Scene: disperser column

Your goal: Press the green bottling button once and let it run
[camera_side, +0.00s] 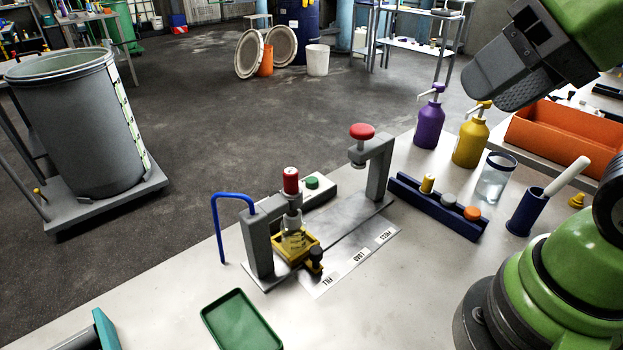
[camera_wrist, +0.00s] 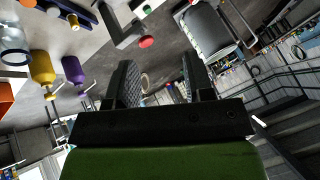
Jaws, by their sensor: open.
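The green button (camera_side: 312,182) sits on a pale box (camera_side: 322,193) behind the metal bottling stand. A small green spot at the top of the wrist view looks like the same button (camera_wrist: 147,9). My gripper (camera_side: 500,82) is high above the right side of the bench, far from the button and touching nothing. In the wrist view my gripper (camera_wrist: 162,75) has its two fingers spread with nothing between them.
A press arm with a red knob (camera_side: 362,131) stands right of the button. A blue rack (camera_side: 438,207) of caps, purple bottle (camera_side: 429,122), yellow bottle (camera_side: 470,142), glass jar (camera_side: 494,178) and orange bin (camera_side: 560,138) are at right. A green tray (camera_side: 241,322) lies in front.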

